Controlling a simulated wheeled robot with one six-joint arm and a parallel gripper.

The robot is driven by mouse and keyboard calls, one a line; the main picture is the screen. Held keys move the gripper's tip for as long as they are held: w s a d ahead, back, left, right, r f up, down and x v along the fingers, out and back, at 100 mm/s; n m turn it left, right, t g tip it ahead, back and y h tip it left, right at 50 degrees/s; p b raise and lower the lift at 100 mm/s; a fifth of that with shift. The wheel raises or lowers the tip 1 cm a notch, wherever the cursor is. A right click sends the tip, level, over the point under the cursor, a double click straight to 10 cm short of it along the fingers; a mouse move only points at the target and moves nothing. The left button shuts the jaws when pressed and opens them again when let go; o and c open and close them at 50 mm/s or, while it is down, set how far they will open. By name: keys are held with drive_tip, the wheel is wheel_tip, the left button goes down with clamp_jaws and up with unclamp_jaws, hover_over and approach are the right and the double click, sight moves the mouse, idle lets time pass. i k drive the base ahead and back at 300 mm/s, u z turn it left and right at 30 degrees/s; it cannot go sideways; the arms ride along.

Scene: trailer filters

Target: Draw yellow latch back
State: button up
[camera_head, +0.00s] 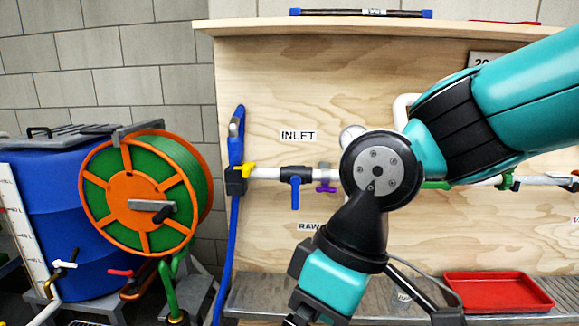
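A small yellow latch (247,169) sits on the black coupling where the blue hose (232,200) meets the white inlet pipe (268,174), left of centre. My gripper (328,285) hangs low in the picture, below and to the right of the latch and well apart from it. Its teal and black body shows at the bottom edge. Its fingertips are not clearly visible, so I cannot tell whether it is open or shut. Nothing covers the latch.
A blue-handled valve (295,188) and a purple fitting (325,187) follow on the pipe. A gauge (350,138) is partly behind my arm. A hose reel (138,195) and blue barrel (60,235) stand left. A red tray (498,292) lies right.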

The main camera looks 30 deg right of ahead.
sight(247, 168)
drive_tip(key=u, duration=0.95)
drive_tip(key=k, duration=1.3)
drive_tip(key=u, duration=0.85)
drive_tip(key=i, duration=0.85)
drive_tip(key=z, duration=0.75)
drive_tip(key=i, duration=0.85)
drive_tip(key=z, duration=1.4)
drive_tip(key=i, duration=0.5)
drive_tip(key=z, duration=0.55)
